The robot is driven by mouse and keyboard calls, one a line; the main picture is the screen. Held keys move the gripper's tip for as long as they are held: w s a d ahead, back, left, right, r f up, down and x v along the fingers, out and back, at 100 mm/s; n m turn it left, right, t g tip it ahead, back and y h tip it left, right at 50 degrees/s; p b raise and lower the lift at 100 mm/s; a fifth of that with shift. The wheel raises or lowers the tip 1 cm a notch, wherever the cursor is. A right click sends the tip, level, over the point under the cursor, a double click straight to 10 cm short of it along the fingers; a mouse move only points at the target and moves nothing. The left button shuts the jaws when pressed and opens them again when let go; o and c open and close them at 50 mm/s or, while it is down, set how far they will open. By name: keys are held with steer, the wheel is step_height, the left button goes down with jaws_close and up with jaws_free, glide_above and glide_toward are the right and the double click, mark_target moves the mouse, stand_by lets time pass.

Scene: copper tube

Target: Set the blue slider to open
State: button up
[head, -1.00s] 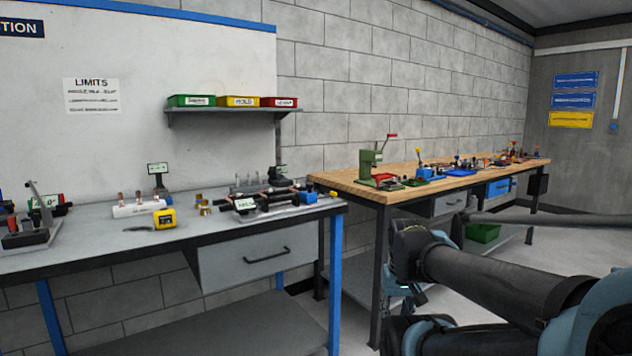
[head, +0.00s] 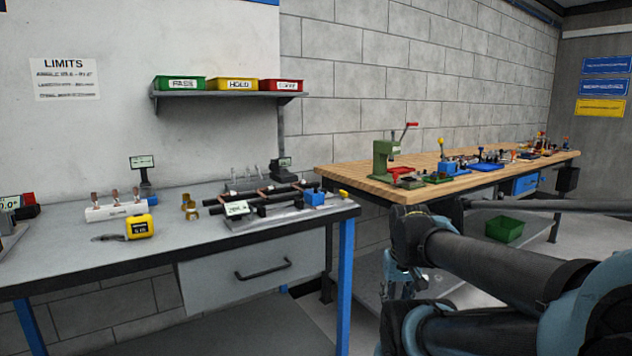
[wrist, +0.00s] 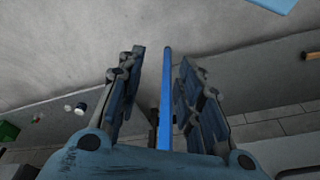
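A small blue block (head: 314,198), possibly the blue slider, sits at the right end of the dark-railed gauge fixture (head: 262,208) on the grey bench. Its setting cannot be read from here. My gripper (head: 402,285) hangs low to the right of the grey bench, well apart from the fixture. In the wrist view my gripper (wrist: 160,95) shows two fingers spread apart with nothing held. A blue bar (wrist: 166,100) shows between them in the background; I cannot tell how far off it is.
The grey bench (head: 90,255) carries a yellow tape measure (head: 139,227), a white block with copper fittings (head: 116,211) and brass pieces (head: 190,208). A shelf (head: 225,95) holds green, yellow and red bins. A wooden bench (head: 350,181) stands right. Floor shows between the benches.

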steer(key=shift+o, duration=0.9)
steer(key=shift+s+r, duration=0.25)
step_height(320, 180, up, 41)
steer(key=n+g, duration=0.2)
steer(key=n, duration=1.4)
glide_above(314, 192)
steer(key=f, duration=1.7)
steer(key=shift+w+d, duration=0.3)
steer(key=shift+w, duration=0.1)
